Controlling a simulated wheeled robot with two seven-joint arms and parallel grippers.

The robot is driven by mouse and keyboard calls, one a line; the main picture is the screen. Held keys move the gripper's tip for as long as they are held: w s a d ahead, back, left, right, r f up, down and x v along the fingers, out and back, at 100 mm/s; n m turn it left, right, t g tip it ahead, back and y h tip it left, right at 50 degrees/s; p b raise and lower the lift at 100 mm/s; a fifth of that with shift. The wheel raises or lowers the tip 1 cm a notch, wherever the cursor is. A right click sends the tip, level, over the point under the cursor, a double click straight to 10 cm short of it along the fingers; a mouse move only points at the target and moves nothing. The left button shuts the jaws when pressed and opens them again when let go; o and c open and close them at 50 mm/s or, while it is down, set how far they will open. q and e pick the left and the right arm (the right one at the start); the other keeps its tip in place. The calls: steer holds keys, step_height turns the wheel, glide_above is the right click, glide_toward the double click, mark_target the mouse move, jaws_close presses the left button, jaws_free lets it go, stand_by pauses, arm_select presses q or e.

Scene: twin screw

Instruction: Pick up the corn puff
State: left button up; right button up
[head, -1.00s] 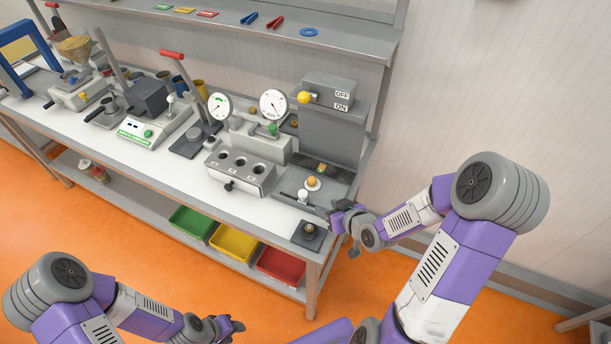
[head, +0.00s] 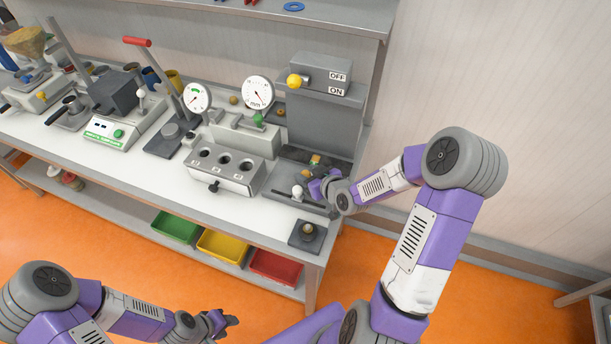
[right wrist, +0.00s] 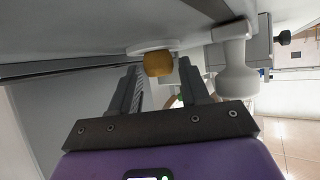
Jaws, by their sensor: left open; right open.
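The corn puff is most likely the small rounded orange-yellow piece (right wrist: 158,64) on a pale round holder in the right wrist view. My right gripper (right wrist: 160,80) is open, with its two fingers pointing at the piece. The piece shows just beyond and between the fingertips; I cannot tell whether they touch it. In the head view my right gripper (head: 313,182) is low over the grey machine base (head: 285,186) and largely hides that spot. My left gripper (head: 228,320) is open and empty in front of the bench, over the floor.
A white knob (head: 297,192) stands close to my right gripper, and its post (right wrist: 235,65) rises right of the fingers in the right wrist view. The ON/OFF machine (head: 325,115) stands behind. A three-hole block (head: 225,165) is to the left. Coloured bins (head: 222,246) sit below.

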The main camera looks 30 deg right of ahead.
steer(key=shift+c, duration=0.3)
steer(key=c, duration=0.5)
